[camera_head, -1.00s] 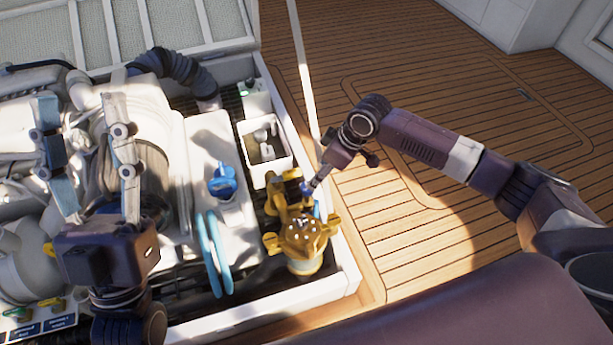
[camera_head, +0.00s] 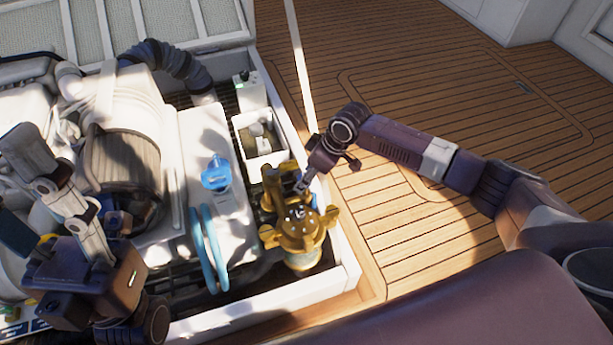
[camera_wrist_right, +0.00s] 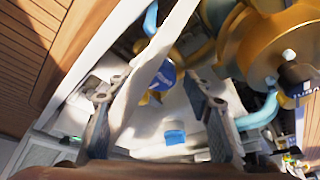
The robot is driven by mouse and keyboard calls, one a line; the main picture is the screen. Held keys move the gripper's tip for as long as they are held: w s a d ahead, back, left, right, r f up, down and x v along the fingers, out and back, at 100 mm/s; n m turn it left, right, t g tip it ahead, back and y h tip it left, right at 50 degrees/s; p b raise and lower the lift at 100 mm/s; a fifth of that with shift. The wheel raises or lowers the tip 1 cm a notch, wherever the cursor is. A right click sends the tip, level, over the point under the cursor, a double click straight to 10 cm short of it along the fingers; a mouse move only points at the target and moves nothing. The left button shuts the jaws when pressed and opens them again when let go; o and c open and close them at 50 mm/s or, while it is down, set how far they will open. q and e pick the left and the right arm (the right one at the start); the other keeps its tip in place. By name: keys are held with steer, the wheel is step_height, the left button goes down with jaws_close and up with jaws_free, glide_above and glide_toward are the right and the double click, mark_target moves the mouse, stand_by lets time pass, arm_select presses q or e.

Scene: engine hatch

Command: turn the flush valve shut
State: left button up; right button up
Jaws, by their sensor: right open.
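A round blue knob (camera_wrist_right: 165,76) with a pale label, seemingly the flush valve's handle, sits beyond and between my right fingertips in the right wrist view. A white bar partly covers it. In the head view my right gripper hides it. My right gripper (camera_head: 303,186) is by the back of the brass strainer (camera_head: 300,232); its fingers are spread and empty in the wrist view (camera_wrist_right: 160,98). I cannot tell whether either finger touches the knob. My left gripper (camera_head: 65,215) is over the engine at the left, its fingers apart and nothing seen between them.
A blue cap (camera_head: 216,173) stands on the white engine housing, beside blue hoses (camera_head: 206,250). A white box (camera_head: 258,140) lies behind the strainer. The white bar (camera_wrist_right: 150,75) crosses close to my right fingers. Wooden deck (camera_head: 440,240) is open at the right.

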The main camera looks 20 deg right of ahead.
steer(key=shift+c, duration=0.6)
steer(key=c, duration=1)
steer(key=shift+c, duration=0.2)
